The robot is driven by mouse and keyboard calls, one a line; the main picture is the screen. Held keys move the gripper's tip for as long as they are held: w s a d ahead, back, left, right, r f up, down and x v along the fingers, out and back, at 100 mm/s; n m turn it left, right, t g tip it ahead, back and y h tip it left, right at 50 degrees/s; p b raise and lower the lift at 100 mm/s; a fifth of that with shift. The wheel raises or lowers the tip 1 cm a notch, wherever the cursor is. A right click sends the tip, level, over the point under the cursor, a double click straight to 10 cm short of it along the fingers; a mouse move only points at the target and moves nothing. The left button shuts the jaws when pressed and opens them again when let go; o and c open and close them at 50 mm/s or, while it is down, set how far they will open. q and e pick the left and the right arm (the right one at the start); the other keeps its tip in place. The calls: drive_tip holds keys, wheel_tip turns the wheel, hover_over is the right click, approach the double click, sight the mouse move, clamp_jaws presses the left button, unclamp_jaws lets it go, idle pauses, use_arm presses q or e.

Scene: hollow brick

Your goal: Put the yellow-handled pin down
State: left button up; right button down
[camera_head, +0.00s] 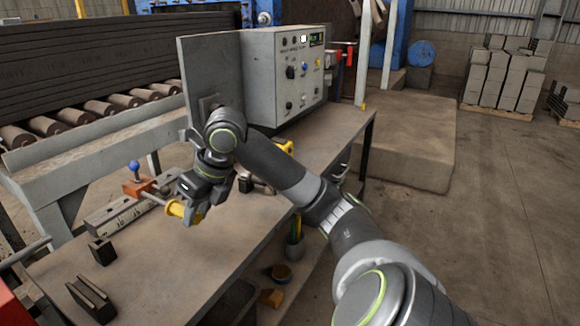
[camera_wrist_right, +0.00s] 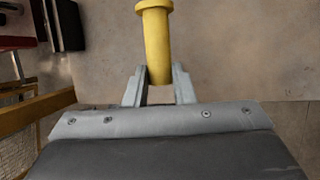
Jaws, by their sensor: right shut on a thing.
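The yellow-handled pin (camera_head: 176,208) is in the grip of my right gripper (camera_head: 191,209), over the left part of the workbench (camera_head: 180,270). Its grey shaft points left toward an orange block (camera_head: 139,187) with a blue ball knob (camera_head: 134,166). I cannot tell whether the shaft tip touches that block. In the right wrist view the yellow handle (camera_wrist_right: 157,42) sits between the two grey fingers of the gripper (camera_wrist_right: 158,88), with bare bench surface behind it. My left gripper is not in view.
A graduated metal bar (camera_head: 122,212) lies beside the orange block. Two dark slotted blocks (camera_head: 102,252) (camera_head: 92,298) stand at the bench's left. A grey control box (camera_head: 285,75) stands at the back. The front middle of the bench is clear.

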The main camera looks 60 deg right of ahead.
sight(198, 260)
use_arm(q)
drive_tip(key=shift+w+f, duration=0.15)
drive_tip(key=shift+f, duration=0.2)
use_arm(e)
drive_tip(key=shift+w+a+f, duration=0.1)
drive_tip(key=shift+w+a, duration=0.1)
